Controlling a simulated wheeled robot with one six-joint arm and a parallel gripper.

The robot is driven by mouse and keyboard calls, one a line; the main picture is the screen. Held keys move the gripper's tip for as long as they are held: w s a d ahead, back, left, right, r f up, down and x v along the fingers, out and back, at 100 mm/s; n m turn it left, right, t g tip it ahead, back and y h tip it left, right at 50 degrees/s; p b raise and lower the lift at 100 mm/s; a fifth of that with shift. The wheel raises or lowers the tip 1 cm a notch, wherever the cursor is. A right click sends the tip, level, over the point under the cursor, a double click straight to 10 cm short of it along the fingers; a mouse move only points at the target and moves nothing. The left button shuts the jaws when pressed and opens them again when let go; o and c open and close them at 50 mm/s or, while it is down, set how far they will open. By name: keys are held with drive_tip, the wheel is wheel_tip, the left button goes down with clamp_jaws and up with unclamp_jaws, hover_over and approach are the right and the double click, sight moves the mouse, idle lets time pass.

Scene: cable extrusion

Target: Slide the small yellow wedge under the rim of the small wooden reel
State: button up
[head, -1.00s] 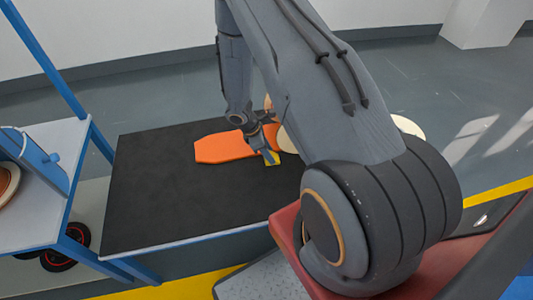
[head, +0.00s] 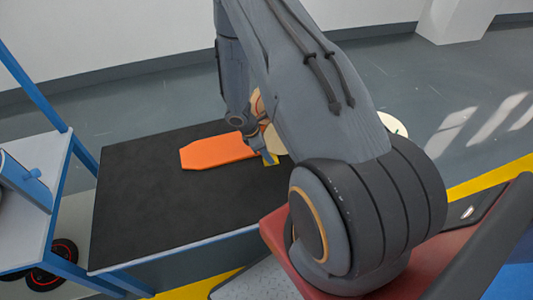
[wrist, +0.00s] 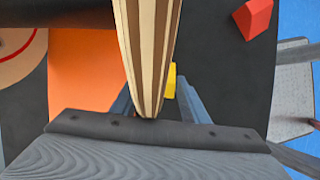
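The small yellow wedge (head: 270,159) is at my gripper's fingertips, low over the dark mat. In the wrist view the wedge (wrist: 171,80) shows between my fingers, and my gripper (wrist: 157,98) is shut on it. The left part of the wedge is hidden. The striped wooden rim of the small reel (wrist: 148,45) stands edge-on in front of the wedge and fingers. In the head view only tan parts of the reel (head: 279,139) show beside my arm. I cannot tell whether wedge and rim touch.
An orange board (head: 213,152) lies on the black-topped table (head: 150,215), left of my gripper. A red wedge (wrist: 254,17) lies at the upper right in the wrist view. A blue-framed shelf (head: 28,225) stands left. The table's left part is clear.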

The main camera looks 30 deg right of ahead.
drive_tip(key=o, duration=0.4)
drive_tip(key=shift+s+d, duration=0.15)
drive_tip(key=shift+d, duration=0.05)
drive_tip(key=shift+r, duration=0.35)
drive_tip(key=v, duration=0.7)
drive_tip(key=shift+a+b, duration=0.35)
drive_tip(key=shift+b, duration=0.05)
